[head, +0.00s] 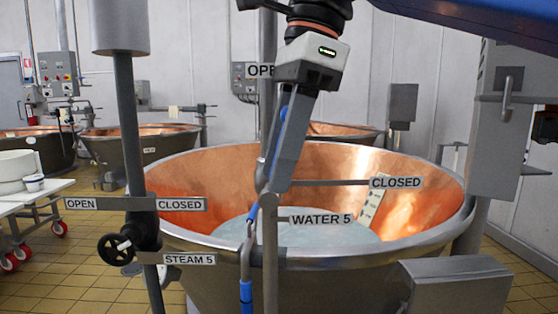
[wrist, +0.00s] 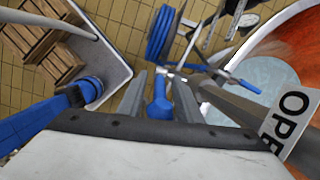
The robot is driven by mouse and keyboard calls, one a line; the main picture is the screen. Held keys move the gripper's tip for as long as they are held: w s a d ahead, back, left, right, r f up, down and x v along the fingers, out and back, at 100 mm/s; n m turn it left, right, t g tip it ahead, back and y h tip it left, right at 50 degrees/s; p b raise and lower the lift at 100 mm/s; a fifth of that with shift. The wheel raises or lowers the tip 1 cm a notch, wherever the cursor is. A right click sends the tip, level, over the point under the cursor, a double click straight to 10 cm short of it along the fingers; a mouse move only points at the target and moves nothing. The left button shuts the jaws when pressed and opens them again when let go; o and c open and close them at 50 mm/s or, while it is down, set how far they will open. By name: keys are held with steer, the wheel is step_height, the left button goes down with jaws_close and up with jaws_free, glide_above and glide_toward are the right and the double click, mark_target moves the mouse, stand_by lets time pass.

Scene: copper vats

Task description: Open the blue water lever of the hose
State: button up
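The blue water lever (wrist: 158,108) lies between the two fingers of my gripper (wrist: 159,82) in the wrist view, with a finger close on each side. In the head view my gripper (head: 275,188) points down in front of the vertical pipe. A blue strip of the lever (head: 284,112) shows along its left edge, slanting upward; the rest is hidden. The OPEN label (head: 260,71) is above, partly covered by my arm. The CLOSED label (head: 396,182) is on a bar to the right. The WATER 5 label (head: 320,219) is below. The blue hose (head: 246,291) hangs under the pipe.
A large copper vat (head: 180,180) with pale liquid stands behind the pipe. At left are the STEAM 5 label (head: 189,259) and a black valve wheel (head: 114,247). A steel box (head: 455,285) is at front right. A white cart (head: 32,190) stands far left.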

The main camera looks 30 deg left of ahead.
steer(key=shift+v, duration=3.6)
steer(key=shift+c, duration=0.6)
